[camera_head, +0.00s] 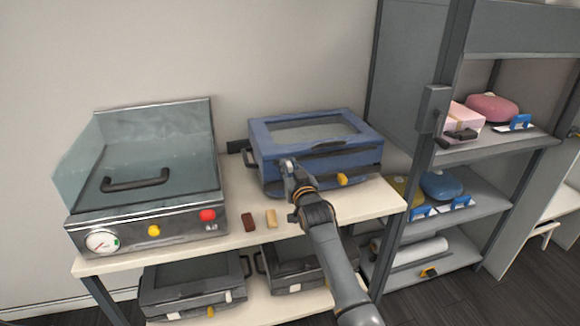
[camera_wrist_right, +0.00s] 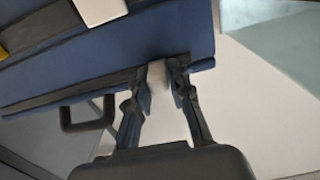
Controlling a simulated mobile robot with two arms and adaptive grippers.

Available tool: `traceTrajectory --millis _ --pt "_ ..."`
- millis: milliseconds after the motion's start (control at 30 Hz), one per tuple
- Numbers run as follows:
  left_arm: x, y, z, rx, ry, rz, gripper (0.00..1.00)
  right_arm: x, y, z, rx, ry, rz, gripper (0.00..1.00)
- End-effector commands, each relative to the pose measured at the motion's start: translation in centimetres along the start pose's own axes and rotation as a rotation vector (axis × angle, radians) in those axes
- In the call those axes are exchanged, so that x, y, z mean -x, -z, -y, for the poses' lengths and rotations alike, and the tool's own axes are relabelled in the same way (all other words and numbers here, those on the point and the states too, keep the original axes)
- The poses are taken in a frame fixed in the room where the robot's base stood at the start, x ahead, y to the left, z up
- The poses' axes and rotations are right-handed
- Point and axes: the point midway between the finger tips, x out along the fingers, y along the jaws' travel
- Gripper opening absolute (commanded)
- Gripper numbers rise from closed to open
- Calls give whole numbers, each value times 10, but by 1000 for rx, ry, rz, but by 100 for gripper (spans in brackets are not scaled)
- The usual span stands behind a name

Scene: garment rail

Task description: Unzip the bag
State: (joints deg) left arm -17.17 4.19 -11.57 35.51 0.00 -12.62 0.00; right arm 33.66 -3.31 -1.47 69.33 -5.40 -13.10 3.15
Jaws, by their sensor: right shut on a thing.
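The blue bag (camera_head: 350,141), a box-like case with a clear panel in its lid, lies on the upper shelf of the table. A dark zip band runs along its side, seen in the right wrist view across the blue bag (camera_wrist_right: 120,50). My right gripper (camera_head: 287,166) is at the bag's front left corner. In the right wrist view its fingers (camera_wrist_right: 165,82) are shut on a small pale piece, seemingly the zip pull (camera_wrist_right: 158,76), at the end of the dark band. A yellow tag (camera_head: 342,179) is on the bag's front right. My left gripper is not in view.
A metal machine (camera_head: 150,225) with a clear cover, gauge and buttons stands left of the bag. Brown (camera_head: 249,221) and tan (camera_head: 271,218) blocks lie between. Dark cases (camera_head: 193,287) fill the lower shelf. A grey rack (camera_head: 480,150) with bags stands close on the right.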

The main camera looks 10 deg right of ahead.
Motion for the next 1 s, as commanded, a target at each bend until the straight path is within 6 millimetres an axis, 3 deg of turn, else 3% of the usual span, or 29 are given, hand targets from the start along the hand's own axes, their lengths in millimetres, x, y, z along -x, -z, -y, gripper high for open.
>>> traceTrajectory --millis 200,233,333,733,1000 --pt "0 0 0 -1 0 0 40 0 -2 4 -4 5 2 0" --pt "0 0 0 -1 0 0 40 0 -2 4 -4 5 3 22" --pt "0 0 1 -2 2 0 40 0 -2 3 -4 5 3 42" --pt "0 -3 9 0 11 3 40 4 -1 2 -3 2 0 42" --pt "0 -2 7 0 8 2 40 40 -2 2 -3 3 1 42"
